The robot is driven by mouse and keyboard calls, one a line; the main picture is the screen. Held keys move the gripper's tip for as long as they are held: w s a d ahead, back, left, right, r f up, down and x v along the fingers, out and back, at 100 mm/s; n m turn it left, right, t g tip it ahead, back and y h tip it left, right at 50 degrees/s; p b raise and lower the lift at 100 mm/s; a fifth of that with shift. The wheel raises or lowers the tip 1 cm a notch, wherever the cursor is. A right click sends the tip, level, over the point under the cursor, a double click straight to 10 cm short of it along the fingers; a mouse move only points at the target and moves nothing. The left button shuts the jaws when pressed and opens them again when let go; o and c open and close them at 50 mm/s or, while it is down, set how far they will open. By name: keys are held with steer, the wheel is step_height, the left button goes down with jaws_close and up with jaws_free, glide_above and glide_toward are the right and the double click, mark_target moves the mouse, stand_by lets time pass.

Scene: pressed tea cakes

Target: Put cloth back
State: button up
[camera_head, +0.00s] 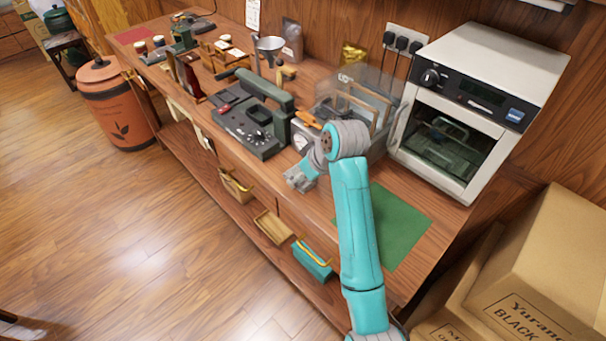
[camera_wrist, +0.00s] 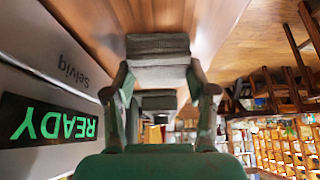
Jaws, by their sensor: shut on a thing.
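My gripper (camera_wrist: 160,82) is shut on a dark grey, flat-faced piece (camera_wrist: 158,48), which shows between its fingertips in the wrist view. The piece could be a folded cloth, but its texture is too unclear to tell.
A dark press machine (camera_head: 248,132) stands left of my gripper and a white oven (camera_head: 468,105) right. A green mat (camera_head: 402,226) lies bare on the bench. A panel reading READY (camera_wrist: 50,122) is close in the wrist view.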

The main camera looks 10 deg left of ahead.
steer(key=shift+f, duration=0.1)
steer(key=o, duration=1)
steer(key=shift+v, duration=3.85)
steer(key=shift+a, duration=0.2)
